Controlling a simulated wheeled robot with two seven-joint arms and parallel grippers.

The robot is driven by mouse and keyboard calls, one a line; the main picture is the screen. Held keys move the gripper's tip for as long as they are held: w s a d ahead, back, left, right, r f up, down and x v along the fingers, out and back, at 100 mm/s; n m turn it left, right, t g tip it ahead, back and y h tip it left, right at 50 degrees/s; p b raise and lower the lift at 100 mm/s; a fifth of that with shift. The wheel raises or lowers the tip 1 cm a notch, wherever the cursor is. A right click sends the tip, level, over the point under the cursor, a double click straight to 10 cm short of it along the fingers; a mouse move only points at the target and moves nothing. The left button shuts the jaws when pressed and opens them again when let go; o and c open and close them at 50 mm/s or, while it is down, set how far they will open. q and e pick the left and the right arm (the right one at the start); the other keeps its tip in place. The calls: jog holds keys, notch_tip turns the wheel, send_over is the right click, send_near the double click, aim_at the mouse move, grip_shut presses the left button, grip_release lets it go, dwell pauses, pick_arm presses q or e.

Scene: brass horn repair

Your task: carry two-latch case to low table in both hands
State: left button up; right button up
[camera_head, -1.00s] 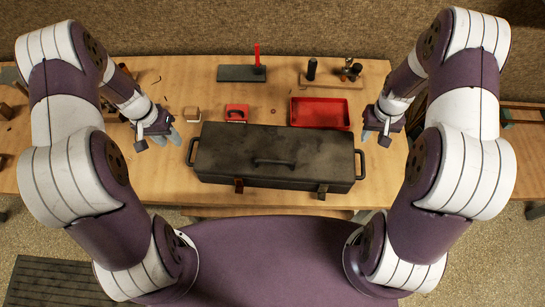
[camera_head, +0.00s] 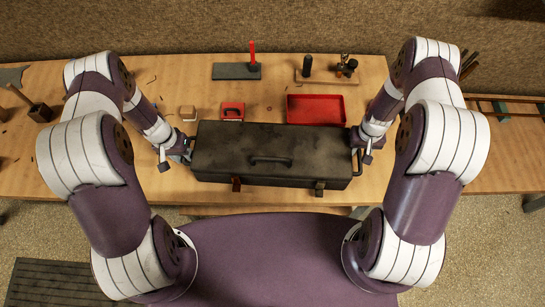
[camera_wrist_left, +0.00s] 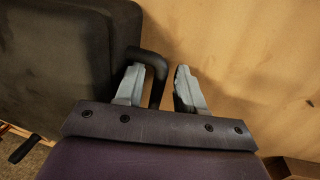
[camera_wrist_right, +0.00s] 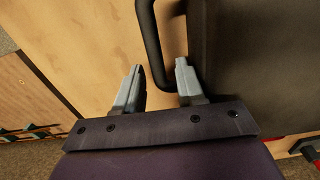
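The two-latch case (camera_head: 272,142) is a long black closed box lying on the wooden workbench. It has a top handle, two latches on its front face and a loop handle at each end. My left gripper (camera_head: 178,153) is at its left end. In the left wrist view, the open left fingers (camera_wrist_left: 158,86) stand either side of the bar of the left end handle (camera_wrist_left: 153,65). My right gripper (camera_head: 362,148) is at the right end. In the right wrist view, the open right fingers (camera_wrist_right: 158,86) stand either side of the right end handle (camera_wrist_right: 151,45).
A dark slab (camera_head: 236,71) and a wooden tool board (camera_head: 326,77) lie further back. Bare wood (camera_head: 100,185) is free at front left.

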pick_arm(q)
jog(key=shift+f, duration=0.4)
pick_arm(e)
jog(key=shift+f, duration=0.45)
pick_arm(q)
jog(key=shift+c, duration=0.3)
pick_arm(e)
jog(key=shift+c, duration=0.3)
pick_arm(q)
grip_shut()
pick_arm(e)
grip_shut()
pick_arm(q)
jog(key=shift+r, duration=0.1)
pick_arm(e)
jog(key=shift+r, duration=0.1)
